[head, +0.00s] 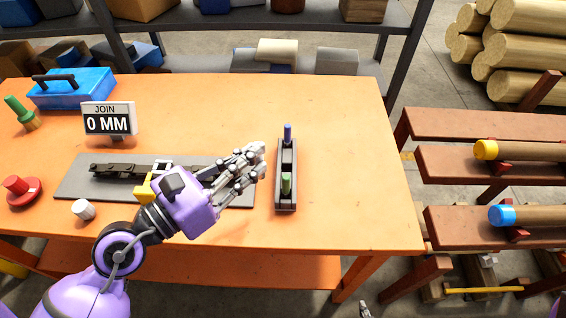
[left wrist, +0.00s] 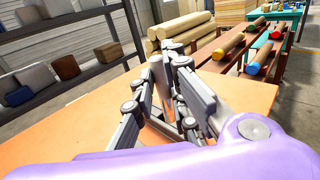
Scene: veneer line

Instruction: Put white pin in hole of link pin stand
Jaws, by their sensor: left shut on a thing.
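My left gripper (head: 259,156) is shut on the white pin, just left of the link pin stand and apparently above the table. The pin shows as a pale upright rod between the fingers in the left wrist view (left wrist: 158,72); in the head view the fingers mostly hide it. The link pin stand (head: 286,205) is a long dark block on the table. A blue pin (head: 288,133) stands upright at its far end and a green pin (head: 286,184) near its front end. A small grey tip of my right gripper (head: 364,310) shows at the bottom edge.
A grey plate (head: 75,184) with a dark chain lies left of the stand, partly behind my left arm. A JOIN 0 MM sign (head: 108,119), blue toolbox (head: 72,88), red knob (head: 18,187) and white cylinder (head: 83,209) are further left. The table right of the stand is clear.

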